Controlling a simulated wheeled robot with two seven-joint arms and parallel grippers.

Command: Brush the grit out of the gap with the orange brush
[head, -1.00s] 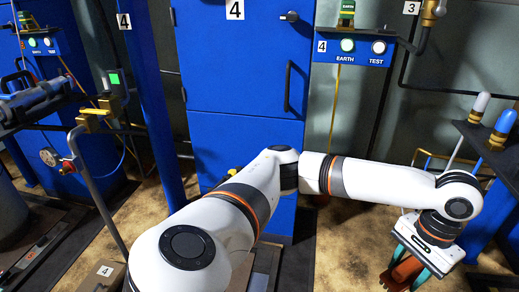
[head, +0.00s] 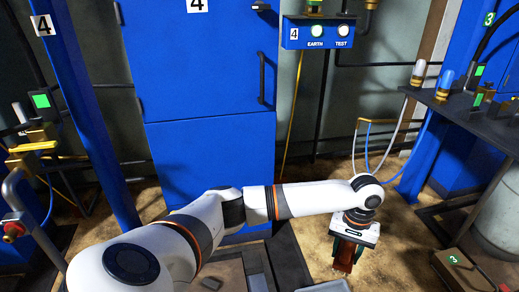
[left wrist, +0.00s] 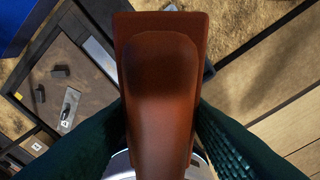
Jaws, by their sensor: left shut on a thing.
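The orange brush (left wrist: 160,95) fills the middle of the left wrist view, its broad reddish-brown body between dark green fingers. My left gripper (head: 346,262) is shut on it, pointing down at the right of the head view; there only a small reddish-brown part of the brush (head: 344,256) shows. The brush is held above the floor, to the right of the scale's dark frame (head: 288,262). Its bristles cannot be made out. The gap and its grit cannot be picked out clearly. My right gripper is not in view.
Small dark blocks (left wrist: 60,71) and a metal piece (left wrist: 70,105) lie on a brown plate at left in the wrist view. A blue cabinet (head: 210,150) stands behind my arm. Brown floor (head: 400,235) lies open beside the gripper.

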